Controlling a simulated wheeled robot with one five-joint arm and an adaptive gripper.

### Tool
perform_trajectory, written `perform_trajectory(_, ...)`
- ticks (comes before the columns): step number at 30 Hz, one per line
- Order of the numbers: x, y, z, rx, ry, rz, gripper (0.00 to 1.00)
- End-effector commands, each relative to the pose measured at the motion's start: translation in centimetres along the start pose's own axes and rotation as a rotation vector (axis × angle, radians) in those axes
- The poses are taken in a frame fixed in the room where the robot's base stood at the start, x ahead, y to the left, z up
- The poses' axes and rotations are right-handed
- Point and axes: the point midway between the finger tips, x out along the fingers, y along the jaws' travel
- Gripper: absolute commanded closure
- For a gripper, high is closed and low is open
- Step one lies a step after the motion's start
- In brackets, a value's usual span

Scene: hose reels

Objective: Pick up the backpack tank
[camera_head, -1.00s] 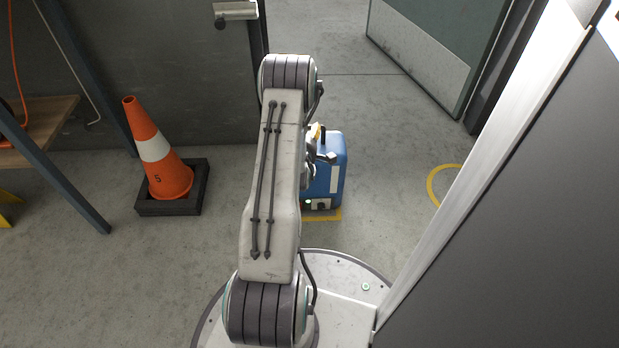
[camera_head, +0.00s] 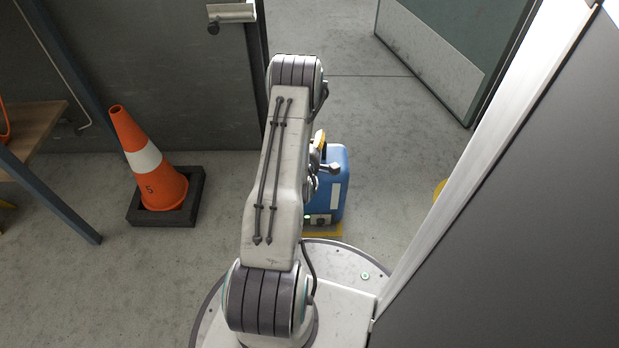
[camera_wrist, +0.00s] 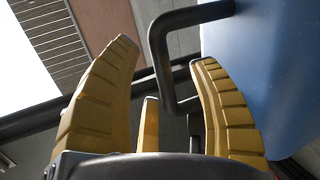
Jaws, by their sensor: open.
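The backpack tank (camera_head: 331,184) is a blue box standing upright on the floor, just beyond my base in the head view. My arm hides its left part. In the wrist view its blue wall (camera_wrist: 275,70) fills the right side, and its dark bent handle (camera_wrist: 160,55) reaches out to the left. My gripper (camera_wrist: 165,55) is open, with yellow ribbed fingers. The handle's bent end lies between the two fingers in that view; I cannot tell whether it touches them. In the head view my gripper is mostly hidden behind my arm.
An orange and white cone (camera_head: 150,165) stands on a dark square base to the left. A wooden shelf (camera_head: 32,130) with a metal post is at far left. A large grey panel (camera_head: 530,220) stands close on the right. Open floor runs through the doorway behind the tank.

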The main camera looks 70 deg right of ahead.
Motion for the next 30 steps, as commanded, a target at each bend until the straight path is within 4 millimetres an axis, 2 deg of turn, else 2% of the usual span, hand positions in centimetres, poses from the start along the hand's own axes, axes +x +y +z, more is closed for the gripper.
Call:
perform_trajectory(14,-0.33,-0.40,0.03,0.001,-0.001,-0.001,0.44)
perform_trajectory(30,-0.32,-0.39,0.03,0.001,-0.001,-0.002,0.92)
